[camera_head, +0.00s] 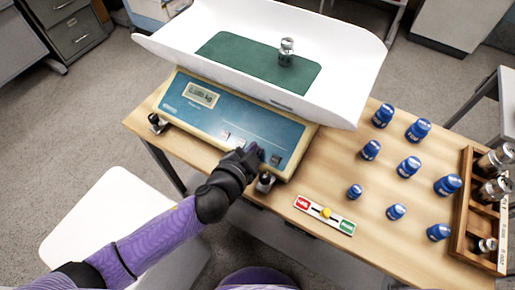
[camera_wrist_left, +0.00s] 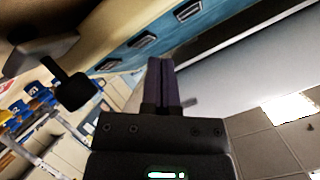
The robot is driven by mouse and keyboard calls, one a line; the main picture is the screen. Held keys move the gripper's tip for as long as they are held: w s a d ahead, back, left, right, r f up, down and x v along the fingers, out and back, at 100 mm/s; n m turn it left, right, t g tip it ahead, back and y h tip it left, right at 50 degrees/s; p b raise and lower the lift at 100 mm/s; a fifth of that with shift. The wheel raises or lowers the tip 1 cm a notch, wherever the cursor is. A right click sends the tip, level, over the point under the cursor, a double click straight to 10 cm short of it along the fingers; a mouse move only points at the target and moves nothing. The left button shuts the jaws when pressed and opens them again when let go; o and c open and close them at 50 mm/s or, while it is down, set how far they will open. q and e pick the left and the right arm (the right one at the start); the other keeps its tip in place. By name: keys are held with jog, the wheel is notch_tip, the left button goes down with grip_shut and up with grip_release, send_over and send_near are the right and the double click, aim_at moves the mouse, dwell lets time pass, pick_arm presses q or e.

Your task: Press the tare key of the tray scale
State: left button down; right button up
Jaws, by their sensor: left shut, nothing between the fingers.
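The tray scale stands on the wooden table, with a cream body, a blue front panel (camera_head: 225,110) and a white tray (camera_head: 180,45) on top. The panel carries a small display (camera_head: 201,95) at its left and a row of keys, one key (camera_head: 225,134) showing left of my gripper. My left gripper (camera_head: 256,152) is shut and empty at the right part of the panel, hiding part of the key row. In the left wrist view its closed fingers (camera_wrist_left: 163,85) point toward the blue panel (camera_wrist_left: 165,22) with several keys; I cannot tell whether they touch. My right gripper is not in view.
A metal weight (camera_head: 286,52) stands on a green mat (camera_head: 225,50) in the tray. Several blue-capped vials (camera_head: 409,166) stand on the table's right. A wooden rack (camera_head: 464,225) holds metal weights. A red-green slider strip (camera_head: 325,214) lies near the front edge.

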pick_arm(q)
jog(key=shift+f, duration=0.1)
jog(key=shift+w+d+f, duration=0.1)
jog(key=shift+w+f, duration=0.05)
jog(key=shift+f, duration=0.15)
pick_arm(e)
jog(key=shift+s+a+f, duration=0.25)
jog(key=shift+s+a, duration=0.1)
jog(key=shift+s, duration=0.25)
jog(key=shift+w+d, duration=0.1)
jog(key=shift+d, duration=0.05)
